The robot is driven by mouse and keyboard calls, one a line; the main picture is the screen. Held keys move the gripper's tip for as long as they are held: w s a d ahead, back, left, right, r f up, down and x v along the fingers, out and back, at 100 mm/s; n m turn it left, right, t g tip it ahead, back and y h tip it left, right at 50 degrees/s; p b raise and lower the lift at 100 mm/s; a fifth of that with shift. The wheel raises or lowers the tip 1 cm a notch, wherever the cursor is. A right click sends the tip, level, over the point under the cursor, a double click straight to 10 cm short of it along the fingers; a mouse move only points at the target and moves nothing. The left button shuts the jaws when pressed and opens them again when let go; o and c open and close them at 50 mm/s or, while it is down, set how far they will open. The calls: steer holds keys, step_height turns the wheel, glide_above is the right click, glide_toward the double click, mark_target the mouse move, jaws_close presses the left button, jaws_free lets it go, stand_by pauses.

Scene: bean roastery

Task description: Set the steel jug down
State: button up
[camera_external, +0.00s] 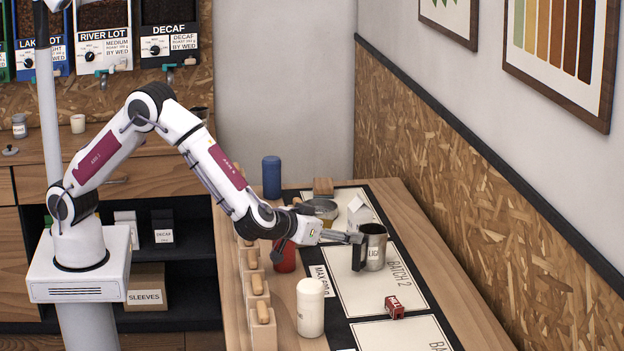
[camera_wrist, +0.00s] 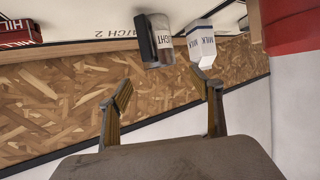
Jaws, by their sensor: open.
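The steel jug (camera_external: 376,246) is a metal cylinder with a dark handle (camera_external: 359,254) on its left side and a partly readable label. It stands upright on the Batch 2 panel (camera_external: 372,293) of the dark mat. My gripper (camera_external: 354,238) is beside the jug at its handle side, near the upper part. In the wrist view, the jug (camera_wrist: 166,44) and its dark handle (camera_wrist: 146,42) show beyond my two spread fingers (camera_wrist: 166,90). The fingers are apart with nothing between them. Whether a finger touches the handle cannot be told.
A small red box (camera_external: 394,307) lies in front. A white canister (camera_external: 310,308), red canister (camera_external: 284,256) and blue canister (camera_external: 271,177) stand left. The chipboard wall (camera_external: 450,180) bounds the right.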

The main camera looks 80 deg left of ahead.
step_height(320, 180, up, 8)
steer(key=w+m+t+h, duration=0.1)
steer(key=t+h, duration=0.1)
steer(key=h, duration=0.2)
steer(key=s+r+m+g+h, duration=0.1)
steer(key=s+r+m+h, duration=0.4)
steer(key=s+r, duration=0.65)
steer(key=s+a+f+g, duration=0.2)
steer(key=s+a, duration=0.3)
steer(key=s, duration=0.6)
steer(key=s+a+f+g+y, duration=0.1)
steer(key=s+a, duration=0.4)
steer(key=s, duration=0.6)
steer(key=s+a+f+g, duration=0.3)
steer(key=s+a+f, duration=0.2)
steer(key=s, duration=0.7)
steer(key=shift+a+g+y, duration=0.15)
steer(key=shift+g+y, duration=0.25)
